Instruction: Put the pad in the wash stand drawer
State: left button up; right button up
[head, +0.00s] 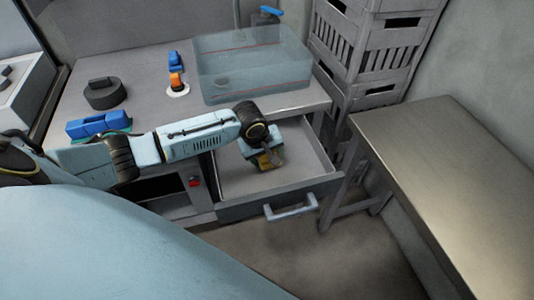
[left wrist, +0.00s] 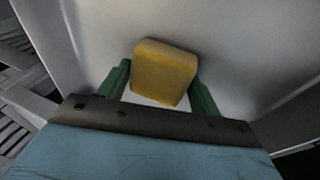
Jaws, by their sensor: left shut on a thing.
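The pad is a yellow block (left wrist: 165,72), seen in the left wrist view between the two green fingers of my left gripper (left wrist: 160,88). The gripper is shut on it. I cannot tell whether the pad touches the drawer floor. My right gripper is not in view.
A clear blue basin (head: 250,68) stands on the wash stand top, with a dark round object (head: 105,93) and blue items (head: 98,124) to its left. Grey crates (head: 372,50) stack behind. A bare metal table (head: 450,170) is at right. The drawer handle (head: 291,208) faces front.

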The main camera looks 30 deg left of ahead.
pick_arm(q)
jog(key=o, duration=0.7)
jog(key=shift+s+d+f, duration=0.1)
jog(key=shift+s+f, duration=0.05)
jog(key=shift+f, duration=0.05)
jog(key=shift+o, duration=1.4)
jog(key=shift+f, duration=0.1)
jog(key=shift+s+f, duration=0.1)
jog(key=shift+s, duration=0.05)
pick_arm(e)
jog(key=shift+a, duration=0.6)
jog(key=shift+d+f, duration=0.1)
pick_arm(q)
jog(key=shift+r, duration=0.2)
jog(key=w+p+v, duration=0.1)
jog(key=p+v, duration=0.1)
jog(key=v, duration=1.1)
jog(key=shift+r+p, duration=0.2)
jog(key=shift+p, duration=0.15)
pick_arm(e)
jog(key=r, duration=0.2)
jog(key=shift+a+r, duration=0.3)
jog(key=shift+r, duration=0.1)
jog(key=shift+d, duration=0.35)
